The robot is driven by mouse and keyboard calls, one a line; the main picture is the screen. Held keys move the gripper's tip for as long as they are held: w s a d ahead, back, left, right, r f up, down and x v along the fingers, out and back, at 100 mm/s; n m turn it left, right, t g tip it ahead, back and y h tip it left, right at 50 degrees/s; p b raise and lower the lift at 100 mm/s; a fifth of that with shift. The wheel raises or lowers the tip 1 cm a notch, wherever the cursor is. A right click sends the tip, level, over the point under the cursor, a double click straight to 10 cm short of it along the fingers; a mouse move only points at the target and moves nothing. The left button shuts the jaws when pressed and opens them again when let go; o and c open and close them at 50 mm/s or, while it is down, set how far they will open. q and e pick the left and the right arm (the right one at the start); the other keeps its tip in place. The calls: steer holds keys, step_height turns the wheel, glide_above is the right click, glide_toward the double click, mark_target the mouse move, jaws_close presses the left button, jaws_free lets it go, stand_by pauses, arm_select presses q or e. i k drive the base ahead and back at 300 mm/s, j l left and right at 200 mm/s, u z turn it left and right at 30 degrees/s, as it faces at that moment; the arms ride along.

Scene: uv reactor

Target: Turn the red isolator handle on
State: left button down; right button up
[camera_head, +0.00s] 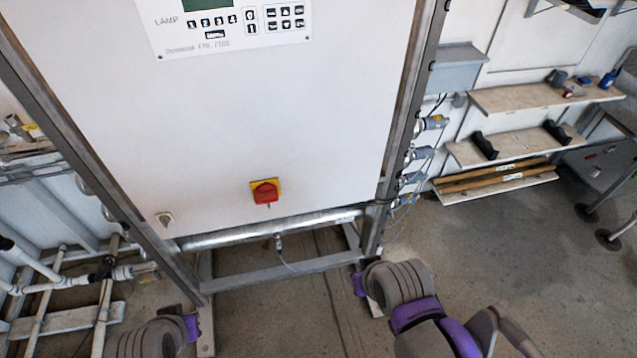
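The red isolator handle (265,192) sits on a yellow square plate (278,184) low on the front of the white cabinet (270,110). Its exact turn position is too small to tell. My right gripper (360,285) is at the lower right, below and to the right of the handle and apart from it. Only a small purple part shows at its end. My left gripper (191,327) is at the bottom left, lower than the handle and apart from it, also with a purple end. The fingers of both are not clear, and nothing is seen held.
A control panel (230,24) is at the cabinet's top. Metal frame posts flank the cabinet. White pipes (60,285) stand at the left and wooden shelves (540,95) at the right. The cabinet front around the handle is clear.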

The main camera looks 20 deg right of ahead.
mark_target(265, 193)
steer(key=j+z, duration=0.15)
steer(key=z, duration=0.8)
steer(key=j+z, duration=0.25)
steer(key=k+j+z, duration=0.25)
steer(key=j, duration=0.15)
steer(key=j+z, duration=0.3)
steer(key=k+j, duration=0.25)
steer(key=j, duration=0.2)
steer(key=k+j+z, duration=0.15)
steer(key=j, duration=0.35)
steer(key=k+j, duration=0.4)
